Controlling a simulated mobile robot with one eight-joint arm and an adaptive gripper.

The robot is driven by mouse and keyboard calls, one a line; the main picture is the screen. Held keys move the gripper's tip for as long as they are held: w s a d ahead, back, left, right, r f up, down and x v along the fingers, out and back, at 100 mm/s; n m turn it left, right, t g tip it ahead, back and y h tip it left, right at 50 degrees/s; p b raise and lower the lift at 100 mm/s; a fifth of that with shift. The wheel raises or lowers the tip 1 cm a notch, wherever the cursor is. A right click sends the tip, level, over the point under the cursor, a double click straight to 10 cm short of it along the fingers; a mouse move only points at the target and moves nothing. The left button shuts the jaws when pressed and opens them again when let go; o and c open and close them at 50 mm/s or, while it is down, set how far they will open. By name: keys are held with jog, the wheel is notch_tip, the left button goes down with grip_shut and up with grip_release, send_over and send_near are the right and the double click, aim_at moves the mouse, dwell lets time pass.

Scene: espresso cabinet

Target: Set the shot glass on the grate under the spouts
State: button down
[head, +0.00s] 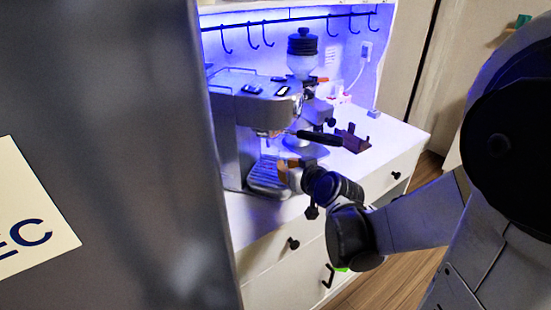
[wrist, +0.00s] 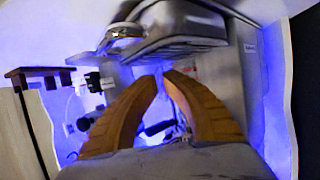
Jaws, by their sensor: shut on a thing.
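The silver espresso machine (head: 252,112) stands on the white counter, with its slatted grate (head: 266,178) low at its front. The spouts are too small to make out in the head view. My gripper (head: 284,170) is at the front of the machine, low beside the grate. In the wrist view its tan fingers (wrist: 162,76) come close together at the tips and are shut on the shot glass, which is clear and barely shows between them. I cannot tell whether the glass touches the grate. Part of the machine (wrist: 185,28) fills the top of the wrist view.
A black handle (head: 318,137) sticks out from the machine's front above my gripper. A brown stand (head: 351,138) is to the right, and a grinder with a dark-lidded hopper (head: 302,62) stands behind. A large grey panel (head: 110,150) blocks the left.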

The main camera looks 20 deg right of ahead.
jog(key=c, duration=1.5)
grip_release()
jog(key=shift+s, duration=0.15)
jog(key=d+v, duration=0.1)
jog(key=v, duration=1)
jog(key=s+a+f+g, duration=0.1)
jog(key=s+a+g, duration=0.1)
jog(key=s+a, duration=0.1)
jog(key=s+a+f+g, duration=0.1)
jog(key=s+a+g, duration=0.1)
jog(key=a, duration=0.3)
jog(key=s+a+f+g, duration=0.2)
jog(key=s+a, duration=0.2)
jog(key=shift+s+n+g+y, duration=0.3)
jog(key=shift+s+y, duration=0.05)
jog(key=shift+y, duration=0.05)
